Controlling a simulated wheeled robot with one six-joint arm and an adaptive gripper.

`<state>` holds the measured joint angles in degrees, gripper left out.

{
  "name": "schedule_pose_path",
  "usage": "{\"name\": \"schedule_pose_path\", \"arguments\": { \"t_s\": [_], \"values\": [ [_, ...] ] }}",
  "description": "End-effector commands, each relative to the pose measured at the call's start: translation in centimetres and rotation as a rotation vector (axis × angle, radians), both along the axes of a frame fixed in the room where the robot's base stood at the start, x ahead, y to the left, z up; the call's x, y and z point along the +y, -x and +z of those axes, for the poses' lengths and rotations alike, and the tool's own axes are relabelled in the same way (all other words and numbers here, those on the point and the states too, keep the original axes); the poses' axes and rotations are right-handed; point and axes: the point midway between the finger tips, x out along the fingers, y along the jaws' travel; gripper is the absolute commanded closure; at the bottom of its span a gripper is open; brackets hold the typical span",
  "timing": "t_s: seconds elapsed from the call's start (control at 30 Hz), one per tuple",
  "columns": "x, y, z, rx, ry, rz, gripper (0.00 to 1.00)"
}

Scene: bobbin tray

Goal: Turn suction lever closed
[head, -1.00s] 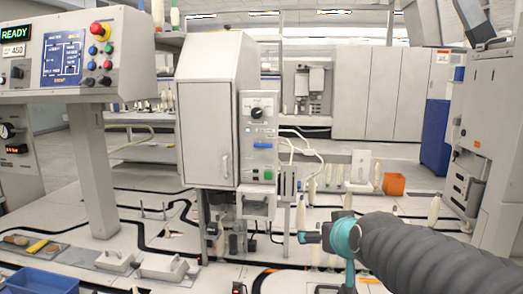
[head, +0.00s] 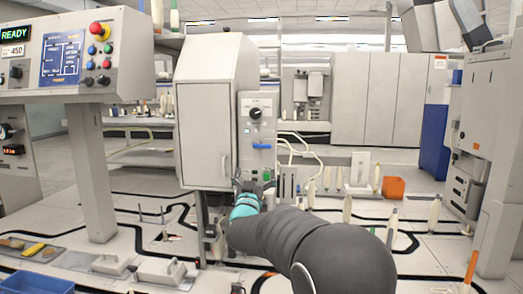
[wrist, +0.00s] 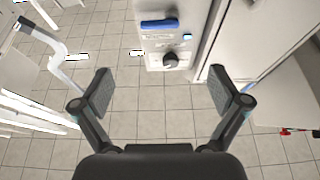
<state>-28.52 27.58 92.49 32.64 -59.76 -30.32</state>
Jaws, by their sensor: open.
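A blue bar-shaped lever (head: 262,146) lies level on the front of the light grey control box (head: 246,158). A round black knob (head: 256,113) is above it. In the wrist view the same face appears inverted, with the lever (wrist: 159,24) at the top centre and the knob (wrist: 171,60) below it. My gripper (wrist: 160,88) is open and empty, its two fingers spread wide with floor tiles showing between them. In the head view my gripper (head: 249,184) is below the lever, apart from it, and covers the box's lower part.
A tall grey cabinet (head: 205,110) with a door handle stands against the box's left side. Pale hoses (head: 303,147) curve out at its right. A control panel (head: 62,55) on a post stands at the left. An orange bin (head: 393,187) and several pale bobbins are at the right.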

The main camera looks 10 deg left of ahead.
Motion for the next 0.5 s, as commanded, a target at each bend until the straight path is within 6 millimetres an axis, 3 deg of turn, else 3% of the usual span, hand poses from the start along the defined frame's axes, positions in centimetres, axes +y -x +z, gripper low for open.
{"name": "schedule_pose_path", "arguments": {
  "t_s": [0.17,0.5],
  "values": [
    [0.0,-1.3,0.5,-0.009,-0.001,-0.007,0.02],
    [-0.1,-6.4,2.7,-0.007,-0.002,-0.005,0.02]
  ]
}}
